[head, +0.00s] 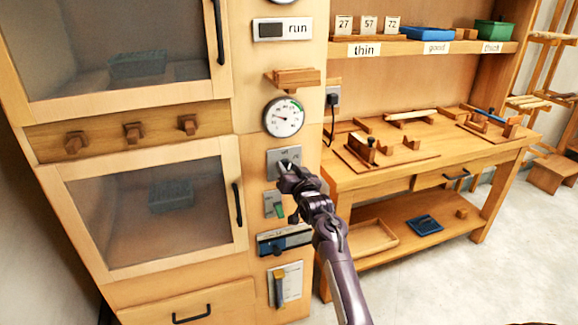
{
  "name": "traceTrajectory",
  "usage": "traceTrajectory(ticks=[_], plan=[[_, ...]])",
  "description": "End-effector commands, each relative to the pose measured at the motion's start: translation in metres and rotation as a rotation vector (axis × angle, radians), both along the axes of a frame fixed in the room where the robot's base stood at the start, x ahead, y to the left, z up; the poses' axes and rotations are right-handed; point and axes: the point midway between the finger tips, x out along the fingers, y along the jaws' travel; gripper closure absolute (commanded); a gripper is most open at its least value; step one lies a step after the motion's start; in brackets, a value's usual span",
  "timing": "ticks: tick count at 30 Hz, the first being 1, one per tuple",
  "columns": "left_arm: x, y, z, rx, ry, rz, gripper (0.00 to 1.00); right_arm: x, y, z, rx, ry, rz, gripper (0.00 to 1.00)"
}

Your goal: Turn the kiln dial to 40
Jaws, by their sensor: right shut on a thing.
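The kiln (150,100) is a light wooden cabinet with two windowed doors on the left and a control column on its right side. A grey dial plate (273,163) sits on that column below a round white gauge (284,117). My right gripper (288,168) is at the plate, shut on the dial knob, which it mostly hides. I cannot read the dial's setting. The gauge has a dark needle and a green band at its upper right. My left gripper is not in view.
A green switch (279,210), a blue-and-black panel (284,240) and a lever panel (285,284) are below the dial. A small wooden ledge (293,79) juts out above the gauge. A workbench (440,175) with wooden jigs stands at right. Floor is clear at lower right.

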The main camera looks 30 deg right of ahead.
Motion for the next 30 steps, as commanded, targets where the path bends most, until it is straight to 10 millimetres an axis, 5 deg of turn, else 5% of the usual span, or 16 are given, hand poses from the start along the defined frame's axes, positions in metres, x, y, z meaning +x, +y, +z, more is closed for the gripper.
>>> traceTrajectory(ticks=[18,30], plan=[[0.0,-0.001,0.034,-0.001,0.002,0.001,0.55,0.0,-0.002,0.0,0.528,-0.126,0.0,0.84],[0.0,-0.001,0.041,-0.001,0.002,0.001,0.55,-0.001,-0.003,-0.002,0.689,-0.164,0.0,0.84]])
